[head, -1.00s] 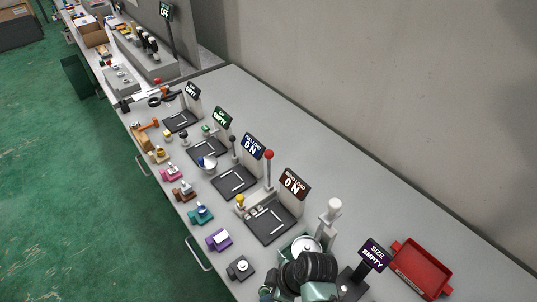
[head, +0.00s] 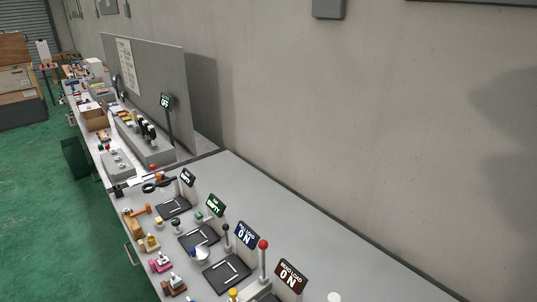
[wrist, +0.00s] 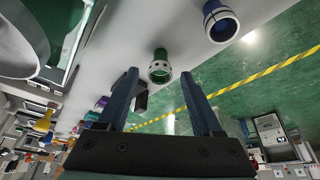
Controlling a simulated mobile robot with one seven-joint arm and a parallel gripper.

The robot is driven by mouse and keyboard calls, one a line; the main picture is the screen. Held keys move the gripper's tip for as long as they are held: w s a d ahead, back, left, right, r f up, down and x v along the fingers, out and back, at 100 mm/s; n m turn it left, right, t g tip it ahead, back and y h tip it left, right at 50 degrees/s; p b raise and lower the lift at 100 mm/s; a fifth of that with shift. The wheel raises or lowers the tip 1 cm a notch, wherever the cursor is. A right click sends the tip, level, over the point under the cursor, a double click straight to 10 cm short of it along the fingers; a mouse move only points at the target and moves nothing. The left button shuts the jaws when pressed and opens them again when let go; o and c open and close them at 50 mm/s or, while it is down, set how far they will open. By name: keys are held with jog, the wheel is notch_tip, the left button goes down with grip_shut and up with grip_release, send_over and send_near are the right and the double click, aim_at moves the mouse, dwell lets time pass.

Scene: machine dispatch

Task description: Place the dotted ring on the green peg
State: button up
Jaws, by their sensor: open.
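In the wrist view, my gripper (wrist: 159,73) is open and empty, with its two dark fingers well apart. Beyond the fingertips stands a short green cylinder (wrist: 161,56) on the grey surface. A pale band with dark dots (wrist: 159,73) is around its near end; I cannot tell whether this is a separate ring. A blue cylinder with a pale rim (wrist: 222,24) stands to its right. The head view shows neither my gripper nor these cylinders; the near end of the bench is out of frame.
In the head view, black trays (head: 227,272) with signs and knobbed levers line the grey bench (head: 300,235). Small coloured fixtures (head: 160,263) stand along its left edge. A wall (head: 350,120) bounds the right. In the wrist view, a large pale-rimmed round thing (wrist: 35,68) is at left.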

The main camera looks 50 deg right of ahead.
jog(key=b+v, duration=0.1)
jog(key=v, duration=1.1)
jog(key=shift+d, duration=0.1)
jog(key=w+d+r+m+t+h, duration=0.15)
jog(key=w+r+t+h, duration=0.4)
jog(key=w+r, duration=1.4)
jog(key=w+a+r+t, duration=0.3)
jog(key=r, duration=0.4)
jog(key=w+a+r+t, duration=0.2)
jog(key=a+r+t, duration=0.1)
jog(key=r, duration=0.5)
jog(key=a+r+m+t, duration=0.1)
jog(key=a+r+t, duration=0.25)
jog(key=r, duration=0.35)
jog(key=a+r+m+t, duration=0.1)
jog(key=a+r+t, duration=0.1)
jog(key=a+r, duration=0.45)
jog(key=s+a+r+t+y, duration=0.1)
jog(key=s+a+r+t, duration=0.1)
jog(key=r, duration=0.3)
jog(key=s+a+r+t+y, duration=0.1)
jog(key=s+a+r+t, duration=0.1)
jog(key=s+a+r, duration=0.1)
jog(key=s+a+r+m+t+y, duration=0.1)
jog(key=s+a+r+t, duration=0.1)
jog(key=r, duration=0.6)
jog(key=s+a, duration=0.1)
jog(key=s, duration=0.1)
jog(key=shift+s+a, duration=0.15)
jog(key=shift+s, duration=0.25)
